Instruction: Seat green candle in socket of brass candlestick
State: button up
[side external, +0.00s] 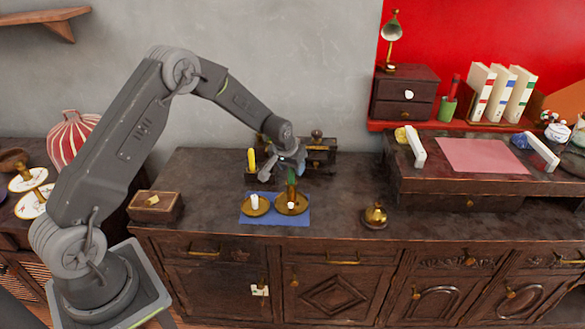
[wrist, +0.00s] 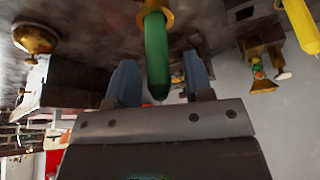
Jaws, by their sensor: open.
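The green candle (side external: 291,177) stands upright in the brass candlestick (side external: 291,196) on the blue mat. In the wrist view the green candle (wrist: 156,50) runs between my two blue fingers, and its lower end meets the brass socket rim (wrist: 150,17) at the top of the picture. My gripper (side external: 290,164) is above the candlestick, around the candle's upper part. In the wrist view my gripper (wrist: 159,64) is open, with a gap between each finger and the candle. The inside of the socket is hidden, so seating depth cannot be told.
A white candle (side external: 255,202) stands on a brass dish at left on the blue mat (side external: 274,219). A yellow candle (side external: 251,160) stands behind. A brass bell (side external: 375,215) is at right, a wooden box (side external: 155,205) at left. The cabinet top between mat and bell is clear.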

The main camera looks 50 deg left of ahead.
jog(key=s+d+r+m, duration=0.1)
jog(key=s+d+r, duration=0.3)
jog(key=s+r, duration=0.6)
jog(key=s+d+r+m, duration=0.1)
jog(key=s+d+r, duration=0.45)
jog(key=r, duration=0.75)
jog(key=s+d+r+m, duration=0.1)
jog(key=s+d, duration=0.1)
jog(key=s, duration=0.8)
jog(key=s+d+r+t+h, duration=0.1)
jog(key=s+d+r, duration=0.1)
jog(key=s, duration=0.8)
jog(key=shift+d+m, duration=0.4)
jog(key=shift+d, duration=0.35)
